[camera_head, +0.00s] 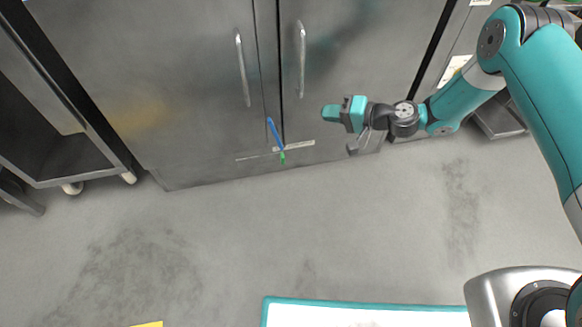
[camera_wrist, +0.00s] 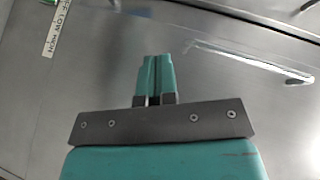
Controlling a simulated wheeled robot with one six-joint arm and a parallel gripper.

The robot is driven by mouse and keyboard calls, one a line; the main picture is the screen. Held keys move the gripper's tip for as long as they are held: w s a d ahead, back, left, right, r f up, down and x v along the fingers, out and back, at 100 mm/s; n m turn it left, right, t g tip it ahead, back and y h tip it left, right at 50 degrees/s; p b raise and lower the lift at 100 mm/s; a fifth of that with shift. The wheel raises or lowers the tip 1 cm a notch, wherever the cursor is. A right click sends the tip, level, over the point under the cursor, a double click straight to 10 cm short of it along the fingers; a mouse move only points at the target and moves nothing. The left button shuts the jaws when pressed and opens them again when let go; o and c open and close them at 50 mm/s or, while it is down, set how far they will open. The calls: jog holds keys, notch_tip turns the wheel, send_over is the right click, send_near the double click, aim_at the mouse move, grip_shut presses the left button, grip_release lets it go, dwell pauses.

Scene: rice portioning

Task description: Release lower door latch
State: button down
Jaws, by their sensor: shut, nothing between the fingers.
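The steel cabinet's lower door latch shows in the head view as a thin blue bar (camera_head: 275,132) with a green end (camera_head: 283,157), near the bottom of the seam between the two doors. A bit of green (camera_wrist: 48,2), perhaps the latch's end, shows at the top left edge of the wrist view. My gripper (camera_head: 328,113) is to the right of the latch, in front of the right door (camera_head: 350,60), and apart from the latch. In the wrist view its teal fingers (camera_wrist: 156,65) are together and empty, pointing along the door.
Two vertical handles (camera_head: 242,68) (camera_head: 302,60) flank the seam; one handle (camera_wrist: 270,65) shows in the wrist view. A pale printed strip (camera_head: 297,145) lies beside the latch. A wheeled rack (camera_head: 70,160) stands at left. The grey floor (camera_head: 230,235) in front is clear.

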notch_tip(320, 180, down, 16)
jog(key=d+m+t+b, duration=0.2)
jog(key=m+t+b, duration=0.1)
jog(key=b, duration=0.8)
send_near(290, 141)
jog(key=x, duration=0.4)
jog(key=shift+s+a+f+b, duration=0.1)
jog(key=shift+s+a+b, duration=0.1)
jog(key=shift+a+b, duration=0.65)
jog(key=shift+s+a+f+b, duration=0.15)
jog(key=shift+a+b, duration=0.15)
jog(key=shift+a, duration=1.1)
jog(key=shift+r, duration=0.1)
jog(key=shift+s+a+f, duration=0.2)
jog(key=shift+a+f, duration=0.3)
jog(key=shift+a, duration=0.15)
